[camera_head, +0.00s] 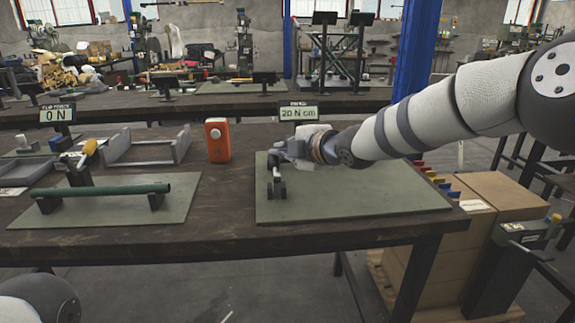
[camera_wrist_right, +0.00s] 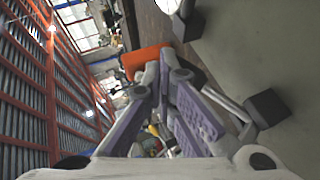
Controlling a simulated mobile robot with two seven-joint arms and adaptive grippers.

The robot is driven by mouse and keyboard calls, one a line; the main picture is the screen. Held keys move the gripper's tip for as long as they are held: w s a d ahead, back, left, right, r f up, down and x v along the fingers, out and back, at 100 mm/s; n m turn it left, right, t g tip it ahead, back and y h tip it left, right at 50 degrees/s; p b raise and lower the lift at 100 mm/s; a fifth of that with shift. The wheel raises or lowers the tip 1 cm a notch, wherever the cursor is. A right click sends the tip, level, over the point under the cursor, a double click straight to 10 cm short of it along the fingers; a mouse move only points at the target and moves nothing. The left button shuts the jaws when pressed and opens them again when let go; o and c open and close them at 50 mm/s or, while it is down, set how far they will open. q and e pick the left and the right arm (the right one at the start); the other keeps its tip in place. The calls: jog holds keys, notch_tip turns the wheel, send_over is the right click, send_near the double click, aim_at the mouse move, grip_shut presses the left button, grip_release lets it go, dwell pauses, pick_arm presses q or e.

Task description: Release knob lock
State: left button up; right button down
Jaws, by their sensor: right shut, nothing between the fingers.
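My right gripper (camera_head: 280,158) is over the left part of the right green-grey mat (camera_head: 370,198), at a small grey fixture (camera_head: 277,188) standing there. The gripper hides most of the fixture, and I cannot make out a knob or its lock in the head view. In the right wrist view my right gripper's fingers (camera_wrist_right: 168,68) are shut and empty. A grey bar (camera_wrist_right: 226,104) with a dark block (camera_wrist_right: 267,107) lies beside the fingers over the mat. A pale round part (camera_wrist_right: 168,4) shows at the top edge. I cannot tell whether the fingers touch anything. My left gripper is out of view.
A display reading 20 N cm (camera_head: 299,112) stands behind the right mat. An orange box (camera_head: 217,140) stands left of it. A green bar (camera_head: 102,190) on supports and a 0 N display (camera_head: 57,114) are at the left. The right part of the right mat is clear.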

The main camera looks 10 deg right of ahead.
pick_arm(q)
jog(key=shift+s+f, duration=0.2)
pick_arm(e)
jog(key=shift+w+f, duration=0.3)
dwell(0.4)
